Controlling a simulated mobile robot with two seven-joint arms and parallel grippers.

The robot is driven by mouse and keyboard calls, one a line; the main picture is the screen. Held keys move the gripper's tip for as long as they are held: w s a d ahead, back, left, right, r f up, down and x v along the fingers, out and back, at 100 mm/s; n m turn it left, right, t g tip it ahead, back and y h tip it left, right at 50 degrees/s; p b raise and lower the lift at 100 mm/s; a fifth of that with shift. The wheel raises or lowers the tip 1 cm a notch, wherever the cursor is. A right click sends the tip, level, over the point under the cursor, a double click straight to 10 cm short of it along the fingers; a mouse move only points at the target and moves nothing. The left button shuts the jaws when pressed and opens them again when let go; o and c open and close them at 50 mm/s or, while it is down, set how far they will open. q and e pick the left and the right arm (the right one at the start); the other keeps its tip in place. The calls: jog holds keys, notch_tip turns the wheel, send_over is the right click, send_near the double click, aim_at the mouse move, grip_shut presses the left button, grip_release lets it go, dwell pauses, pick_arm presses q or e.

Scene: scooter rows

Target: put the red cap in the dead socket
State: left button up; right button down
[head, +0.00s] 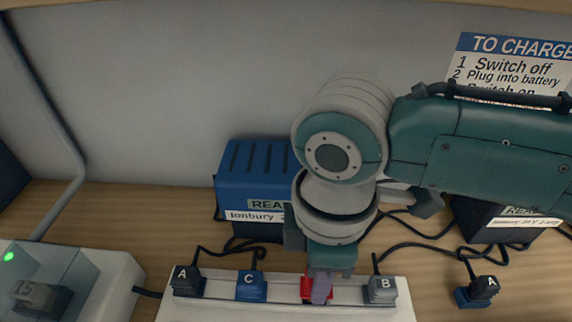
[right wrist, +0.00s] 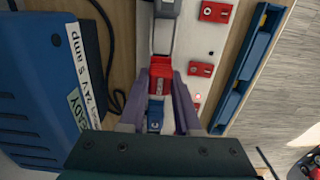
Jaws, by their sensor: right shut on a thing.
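The red cap (head: 312,288) is between the fingers of my right gripper (head: 320,282), at the white socket strip (head: 270,311). In the right wrist view the red cap (right wrist: 160,75) is between the purple fingers (right wrist: 160,100), which are shut on it. It stands between the blue plug C (head: 251,285) and the grey plug B (head: 382,289). The socket under the cap is hidden, and I cannot tell whether the cap is fully seated. My left gripper is not in view.
A black plug A (head: 187,281) is at the strip's left end. A white unit with a green light (head: 80,270) is at left. Cables cross the wooden surface.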

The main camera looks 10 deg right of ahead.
jog(key=shift+f+b, duration=0.65)
jog(key=shift+f, duration=0.3)
jog(key=c, duration=0.5)
grip_release()
jog(key=shift+c, duration=0.2)
jog(key=shift+r, duration=0.1)
jog(key=shift+r, duration=0.35)
notch_tip(320, 180, up, 9)
jog(key=shift+r+p, duration=0.1)
jog(key=shift+p, duration=1.1)
jog(key=shift+a, duration=0.1)
